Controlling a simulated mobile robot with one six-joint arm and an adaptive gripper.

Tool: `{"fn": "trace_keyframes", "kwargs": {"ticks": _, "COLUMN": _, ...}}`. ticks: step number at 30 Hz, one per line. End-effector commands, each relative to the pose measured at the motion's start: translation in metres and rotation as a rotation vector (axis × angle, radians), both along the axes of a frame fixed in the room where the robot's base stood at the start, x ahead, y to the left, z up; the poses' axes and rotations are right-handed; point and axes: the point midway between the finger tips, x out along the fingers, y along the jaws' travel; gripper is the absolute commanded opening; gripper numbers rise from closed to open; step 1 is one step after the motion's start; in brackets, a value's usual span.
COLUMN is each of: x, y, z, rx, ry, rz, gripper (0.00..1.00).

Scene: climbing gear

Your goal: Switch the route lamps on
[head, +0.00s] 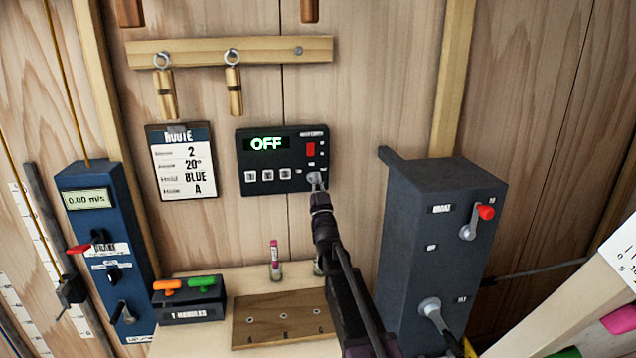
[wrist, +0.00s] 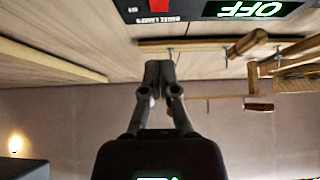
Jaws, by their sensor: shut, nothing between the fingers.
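The black lamp control panel (head: 255,181) hangs on the wooden wall, and its green display (head: 266,144) reads OFF. A red switch (head: 310,149) sits at the panel's right side, with several small pale buttons (head: 268,174) along the bottom. My gripper (head: 316,181) is shut and empty. In the head view its tip overlaps the panel's lower right corner, below the red switch; whether it touches cannot be told. In the wrist view the panel (wrist: 150,17) shows upside down at the top edge, and the shut fingers (wrist: 160,80) point toward it.
A route card (head: 184,160) hangs left of the panel. A blue device (head: 105,250) with levers stands at the left. A dark box (head: 425,235) with a red-tipped lever (head: 486,212) stands at the right. A wooden board (head: 280,318) lies on the shelf below. A wooden rail (head: 230,50) holds hooks above.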

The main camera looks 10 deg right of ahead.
Motion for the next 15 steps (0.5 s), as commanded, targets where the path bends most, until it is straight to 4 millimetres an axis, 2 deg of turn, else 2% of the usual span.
{"fn": "trace_keyframes", "kwargs": {"ticks": 1, "x": 0.008, "y": 0.0, "z": 0.008, "rx": 0.0, "ry": 0.0, "rz": 0.0, "gripper": 0.0}}
{"fn": "trace_keyframes", "kwargs": {"ticks": 12, "x": 0.044, "y": 0.001, "z": 0.036, "rx": 0.0, "ry": 0.0, "rz": 0.001, "gripper": 0.0}}
{"fn": "trace_keyframes", "kwargs": {"ticks": 14, "x": 0.049, "y": 0.001, "z": 0.041, "rx": 0.0, "ry": 0.0, "rz": 0.001, "gripper": 0.0}}
{"fn": "trace_keyframes", "kwargs": {"ticks": 15, "x": 0.057, "y": 0.001, "z": 0.034, "rx": 0.0, "ry": 0.0, "rz": 0.001, "gripper": 0.0}}
